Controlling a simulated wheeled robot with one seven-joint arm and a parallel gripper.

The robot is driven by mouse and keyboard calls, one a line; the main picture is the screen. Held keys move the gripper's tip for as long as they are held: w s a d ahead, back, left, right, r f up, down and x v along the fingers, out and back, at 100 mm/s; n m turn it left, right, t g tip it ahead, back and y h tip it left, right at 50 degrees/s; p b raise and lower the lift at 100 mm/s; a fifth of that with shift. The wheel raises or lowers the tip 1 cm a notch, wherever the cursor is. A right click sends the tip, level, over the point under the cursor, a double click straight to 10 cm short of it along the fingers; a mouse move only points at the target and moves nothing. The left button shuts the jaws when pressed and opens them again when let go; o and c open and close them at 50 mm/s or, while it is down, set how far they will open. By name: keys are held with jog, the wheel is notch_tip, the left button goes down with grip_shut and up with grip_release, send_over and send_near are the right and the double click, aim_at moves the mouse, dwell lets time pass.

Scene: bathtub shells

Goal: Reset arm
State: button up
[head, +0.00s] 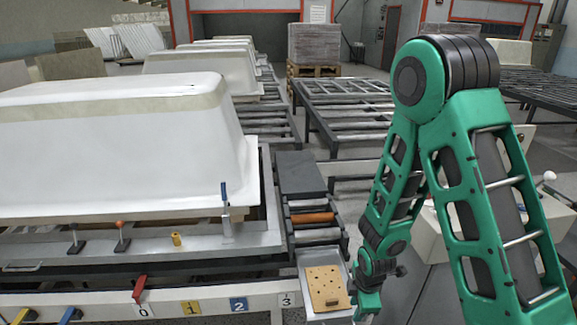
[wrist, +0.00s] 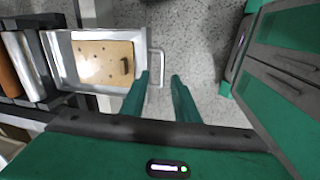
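My green arm is bent, with its elbow high on the right in the head view and the forearm hanging down. My gripper (head: 368,300) is low beside the right edge of a metal tray (head: 309,268).
A white bathtub shell (head: 110,150) sits on a metal frame at the left. A roller section (head: 312,218) stands behind the tray. A bench with numbered tags (head: 238,304) runs along the front. Roller tables (head: 345,105) stand farther back. Speckled floor is open beyond the fingers.

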jog(key=s+d+r+m+g+h, duration=0.1)
jog(key=s+d+r+m, duration=0.2)
jog(key=d+r+m, duration=0.5)
jog(key=s+d+r+m, duration=0.3)
jog(key=d+r, duration=0.3)
jog(key=r, duration=0.4)
jog(key=s+d+r+m, duration=0.2)
jog(key=s+r+m, duration=0.4)
jog(key=s, duration=0.2)
jog(key=s+d+r+m+g+y, duration=0.1)
jog(key=s+d+r+m, duration=0.2)
jog(key=s+r+m, duration=0.3)
jog(key=s+m, duration=0.1)
jog(key=s, duration=0.1)
jog(key=shift+s, duration=0.4)
jog(key=shift+d, duration=0.1)
jog(key=shift+w+f, duration=0.25)
jog(key=shift+w, duration=0.4)
